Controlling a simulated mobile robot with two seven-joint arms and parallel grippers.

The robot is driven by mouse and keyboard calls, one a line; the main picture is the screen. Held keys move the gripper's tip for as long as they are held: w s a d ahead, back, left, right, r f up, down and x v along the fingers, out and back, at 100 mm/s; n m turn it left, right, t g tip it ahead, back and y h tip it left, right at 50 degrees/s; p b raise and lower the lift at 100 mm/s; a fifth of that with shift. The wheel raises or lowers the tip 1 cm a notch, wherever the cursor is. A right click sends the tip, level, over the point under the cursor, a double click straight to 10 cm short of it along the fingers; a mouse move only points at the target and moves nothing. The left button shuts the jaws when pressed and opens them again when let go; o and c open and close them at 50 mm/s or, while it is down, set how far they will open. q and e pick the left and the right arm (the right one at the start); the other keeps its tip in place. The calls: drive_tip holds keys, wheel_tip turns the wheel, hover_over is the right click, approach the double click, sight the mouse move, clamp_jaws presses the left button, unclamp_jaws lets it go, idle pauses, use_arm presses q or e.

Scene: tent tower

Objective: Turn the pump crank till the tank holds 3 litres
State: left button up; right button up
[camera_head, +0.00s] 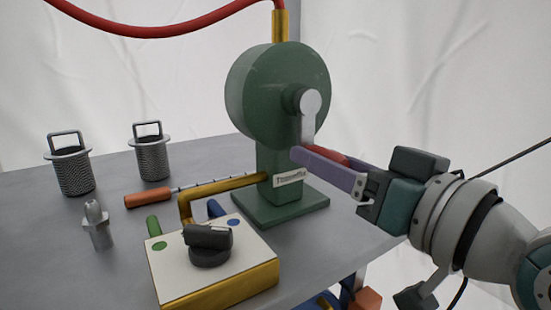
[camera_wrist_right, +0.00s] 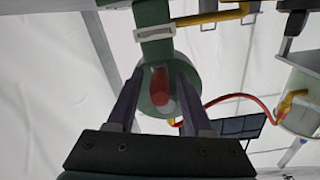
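The green pump (camera_head: 285,95) stands upright on the table. Its pale grey crank arm (camera_head: 308,128) hangs down from the hub, with a red handle (camera_head: 332,158) at its lower end pointing toward my right arm. My right gripper (camera_head: 300,152) has its purple fingers on both sides of the handle. In the right wrist view the red handle (camera_wrist_right: 160,88) lies between the open fingers (camera_wrist_right: 162,72), with gaps on both sides. A pale vessel, apparently the tank (camera_wrist_right: 301,108), is partly in that view; its level cannot be read. My left gripper is not in view.
A valve box (camera_head: 215,275) with a black knob (camera_head: 209,240) stands in front of the pump. Two mesh strainers (camera_head: 74,172), a small metal nozzle (camera_head: 97,225) and an orange-handled tool (camera_head: 150,199) are at the left. A red hose (camera_head: 150,30) rises from the pump top.

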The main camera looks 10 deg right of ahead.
clamp_jaws()
idle(1.2)
